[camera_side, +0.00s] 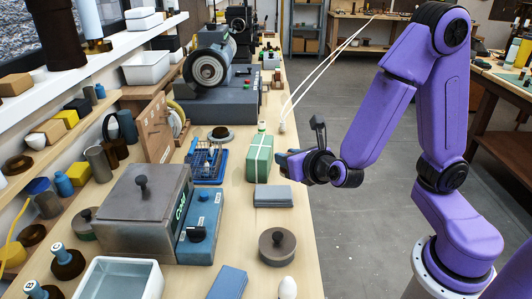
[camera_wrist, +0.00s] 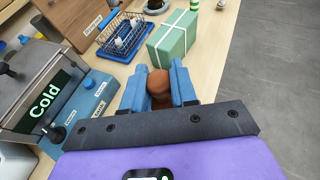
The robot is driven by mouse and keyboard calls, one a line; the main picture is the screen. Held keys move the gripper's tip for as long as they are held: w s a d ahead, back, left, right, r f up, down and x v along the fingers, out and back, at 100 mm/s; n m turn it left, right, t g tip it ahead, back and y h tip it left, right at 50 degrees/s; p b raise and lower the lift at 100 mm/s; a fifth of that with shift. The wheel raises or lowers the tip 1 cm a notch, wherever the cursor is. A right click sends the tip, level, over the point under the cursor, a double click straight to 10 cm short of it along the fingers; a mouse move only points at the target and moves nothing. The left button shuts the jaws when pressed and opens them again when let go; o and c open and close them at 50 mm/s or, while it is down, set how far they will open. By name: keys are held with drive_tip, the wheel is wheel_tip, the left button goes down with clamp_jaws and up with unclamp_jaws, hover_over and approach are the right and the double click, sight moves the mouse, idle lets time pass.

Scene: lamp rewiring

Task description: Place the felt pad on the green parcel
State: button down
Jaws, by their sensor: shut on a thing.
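The green parcel (camera_side: 259,158) stands upright on the bench with pale ribbon crossed over it. In the wrist view the parcel (camera_wrist: 172,42) is just beyond my fingertips. My gripper (camera_side: 284,164) is beside the parcel on its right, low and roughly level with it. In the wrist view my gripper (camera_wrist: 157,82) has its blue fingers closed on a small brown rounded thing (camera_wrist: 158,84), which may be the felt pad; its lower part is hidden. The side view does not show the held thing clearly. The parcel's top carries no pad that I can see.
A blue wire basket (camera_side: 207,162) stands left of the parcel. A grey-blue block (camera_side: 273,196) lies in front of it. The grey box (camera_side: 135,215) with the "Cold" display is nearer left. White cords (camera_side: 320,72) slant down behind the parcel. The floor on the right is clear.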

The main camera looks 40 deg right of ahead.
drive_tip(key=w+d+r+m+g+h, duration=0.1)
drive_tip(key=w+d+r+m+h, duration=0.3)
drive_tip(key=d+r, duration=0.45)
drive_tip(key=n, duration=0.1)
hover_over(260, 146)
drive_tip(key=shift+g+y, duration=0.3)
drive_tip(key=f, duration=0.8)
drive_tip(key=shift+s+f, duration=0.3)
drive_tip(key=shift+f, duration=0.1)
drive_tip(key=shift+w+d+f, duration=0.1)
drive_tip(key=shift+w+f, duration=0.2)
drive_tip(key=shift+f, duration=1.6)
drive_tip(key=shift+f, duration=0.15)
drive_tip(key=c, duration=0.9)
unclamp_jaws()
